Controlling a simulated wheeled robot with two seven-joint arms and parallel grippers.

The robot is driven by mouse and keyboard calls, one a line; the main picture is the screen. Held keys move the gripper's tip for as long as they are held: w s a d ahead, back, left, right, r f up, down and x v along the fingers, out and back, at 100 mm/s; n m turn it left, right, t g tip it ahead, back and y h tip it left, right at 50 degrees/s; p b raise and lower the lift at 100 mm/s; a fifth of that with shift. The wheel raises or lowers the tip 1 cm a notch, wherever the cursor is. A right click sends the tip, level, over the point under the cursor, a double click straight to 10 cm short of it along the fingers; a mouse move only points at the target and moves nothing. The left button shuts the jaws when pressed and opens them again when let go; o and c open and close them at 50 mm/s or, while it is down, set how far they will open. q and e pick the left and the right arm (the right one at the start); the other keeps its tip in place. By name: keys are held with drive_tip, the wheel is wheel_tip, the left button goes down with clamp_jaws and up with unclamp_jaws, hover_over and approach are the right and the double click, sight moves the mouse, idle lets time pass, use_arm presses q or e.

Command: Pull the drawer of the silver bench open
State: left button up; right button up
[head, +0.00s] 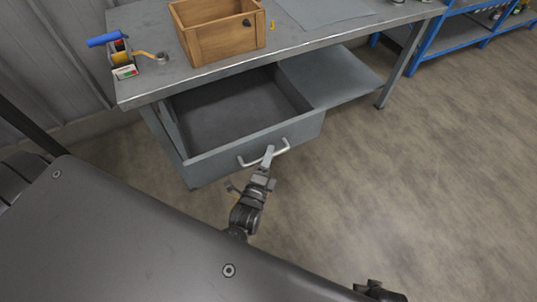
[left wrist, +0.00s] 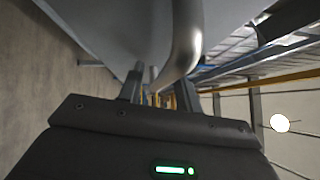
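The silver bench (head: 225,72) stands at the upper left of the head view. Its grey drawer (head: 245,142) is pulled well out, and the inside looks empty. The drawer's front carries a pale curved bar handle (head: 248,163), which also shows as a bent tube in the left wrist view (left wrist: 184,48). My left gripper (head: 267,158) is at the middle of the handle, with its fingers on either side of the bar, and looks shut on it. A dark part of my right arm shows at the bottom edge; its fingers cannot be made out.
On the bench top are an open wooden box (head: 222,38), a blue-handled tool (head: 104,39) and a grey mat (head: 325,10). A lower shelf (head: 330,75) is right of the drawer. Blue racking (head: 455,35) stands at upper right. The floor (head: 420,160) on the right is clear.

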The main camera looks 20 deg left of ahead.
use_arm(q)
drive_tip(key=s+f, duration=0.1)
drive_tip(key=s, duration=0.9)
drive_tip(key=shift+d+f, duration=0.15)
drive_tip(key=shift+d, duration=0.3)
use_arm(e)
drive_tip(key=shift+w+f, duration=0.1)
drive_tip(key=shift+f, duration=0.1)
drive_tip(key=shift+w, duration=0.1)
